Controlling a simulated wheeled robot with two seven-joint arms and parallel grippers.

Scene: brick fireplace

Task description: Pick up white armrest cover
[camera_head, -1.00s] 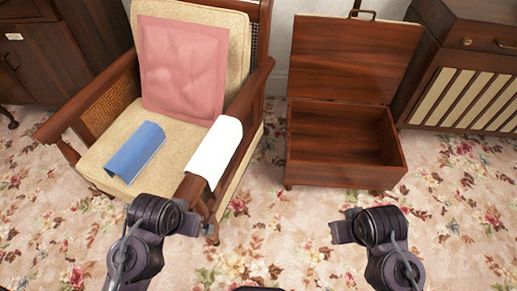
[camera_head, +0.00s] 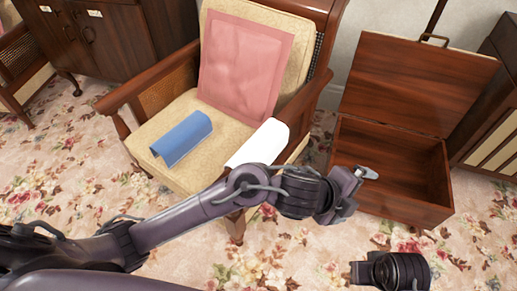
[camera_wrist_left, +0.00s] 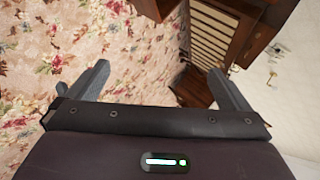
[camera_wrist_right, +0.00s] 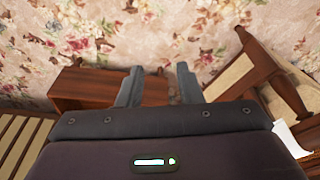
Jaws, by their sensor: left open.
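The white armrest cover (camera_head: 262,142) drapes over the front part of the chair's right armrest in the head view. My left forearm and wrist hide its lower end. A white edge also shows at the right of the right wrist view (camera_wrist_right: 290,140). My left gripper (camera_head: 358,192) is open and empty, to the right of the cover and in front of the wooden chest. In the left wrist view its fingers (camera_wrist_left: 160,85) stand wide apart over nothing. My right gripper (camera_head: 356,272) is low at the bottom right; its fingers (camera_wrist_right: 158,85) are apart and empty.
A blue armrest cover (camera_head: 183,137) lies on the chair seat (camera_head: 215,165), and a pink cushion (camera_head: 245,65) leans on the backrest. The open wooden chest (camera_head: 395,205) stands right of the chair. A dark cabinet (camera_head: 130,40) is at the back left. Floral carpet is clear in front.

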